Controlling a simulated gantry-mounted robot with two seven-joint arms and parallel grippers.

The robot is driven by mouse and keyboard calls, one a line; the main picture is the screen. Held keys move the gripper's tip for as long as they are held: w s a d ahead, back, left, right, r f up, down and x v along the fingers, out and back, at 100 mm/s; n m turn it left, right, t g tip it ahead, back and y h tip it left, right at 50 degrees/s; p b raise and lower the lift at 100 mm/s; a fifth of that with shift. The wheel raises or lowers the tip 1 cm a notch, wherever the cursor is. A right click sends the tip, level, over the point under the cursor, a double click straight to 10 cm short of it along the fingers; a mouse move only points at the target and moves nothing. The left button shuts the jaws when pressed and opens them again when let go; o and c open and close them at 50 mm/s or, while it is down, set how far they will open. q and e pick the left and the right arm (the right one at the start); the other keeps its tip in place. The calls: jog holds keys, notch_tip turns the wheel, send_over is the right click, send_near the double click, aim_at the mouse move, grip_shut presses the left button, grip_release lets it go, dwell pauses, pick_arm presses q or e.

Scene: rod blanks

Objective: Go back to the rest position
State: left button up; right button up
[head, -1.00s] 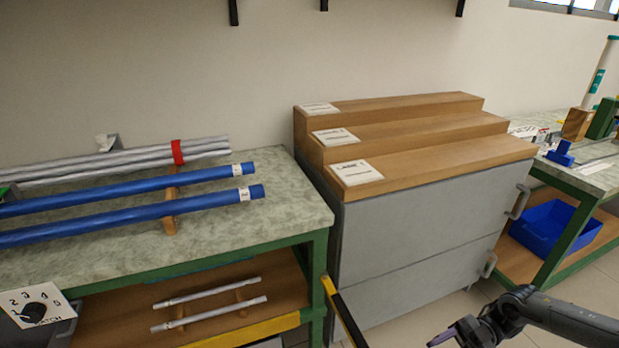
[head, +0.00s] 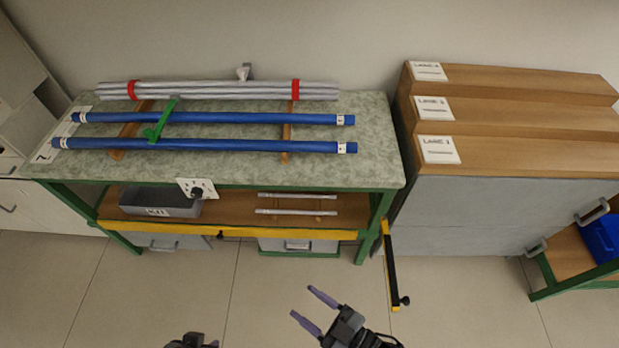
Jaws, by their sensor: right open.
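My right gripper (head: 302,301) is at the lower middle of the head view, in front of the workbench and over the floor. Its two purple fingers are spread apart with nothing between them, and it touches nothing. A dark part of my left arm's end (head: 190,341) just shows at the bottom edge. Its fingers cannot be made out clearly, so its opening cannot be told.
The green-framed bench (head: 370,150) holds two blue rods (head: 250,118) and a red-banded bundle of grey rods (head: 220,91). A yellow-and-black bar (head: 391,260) juts out at its right end. Stepped wooden lanes (head: 520,150) stand right. The floor in front is clear.

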jog(key=w+d+r+m+h+p, duration=0.15)
jog(key=w+d+m+h, duration=0.25)
jog(key=d+m+h, duration=0.55)
jog(key=s+d+f+g+h, duration=0.45)
jog(key=s+d+g, duration=0.4)
jog(key=d, duration=0.25)
pick_arm(q)
notch_tip(320, 180, up, 41)
jog(key=p, duration=3.8)
pick_arm(e)
notch_tip(320, 180, up, 38)
jog(key=s, duration=0.1)
jog(key=shift+s+a+r, duration=0.15)
jog(key=shift+s+a, duration=0.05)
jog(key=shift+m, duration=0.25)
